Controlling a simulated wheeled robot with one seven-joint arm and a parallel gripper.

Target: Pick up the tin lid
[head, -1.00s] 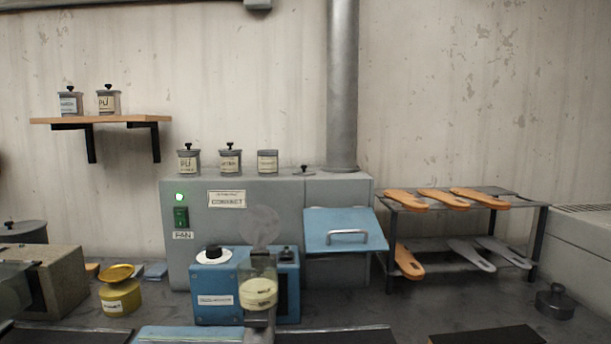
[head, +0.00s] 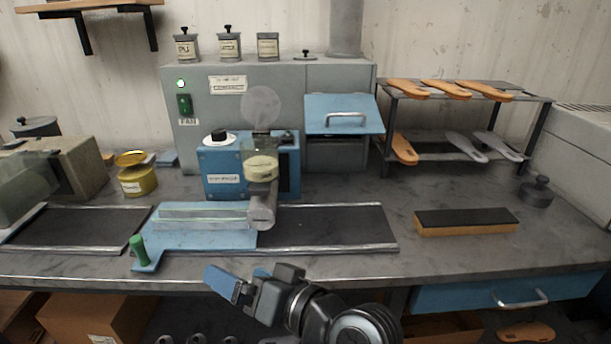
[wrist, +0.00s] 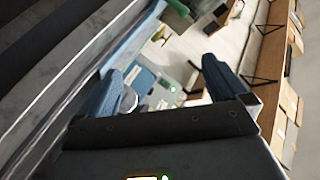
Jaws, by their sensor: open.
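A small dark lid with a black knob (head: 305,55) lies flat on top of the grey cabinet (head: 240,85), right of a tin without a knob (head: 268,46). I take it for the tin lid. My gripper (head: 241,278) is in front of the bench's front edge, far below and in front of the lid, with its blue fingers apart and nothing between them. In the wrist view my gripper (wrist: 162,80) also shows open and empty. The lid cannot be made out in the wrist view.
Two knobbed tins (head: 187,47) stand left on the cabinet. A blue hinged flap (head: 344,106) sticks out from its front. A blue machine (head: 222,170), a green-handled blue plate (head: 200,236), a black-topped block (head: 466,223) and an insole rack (head: 465,97) occupy the bench.

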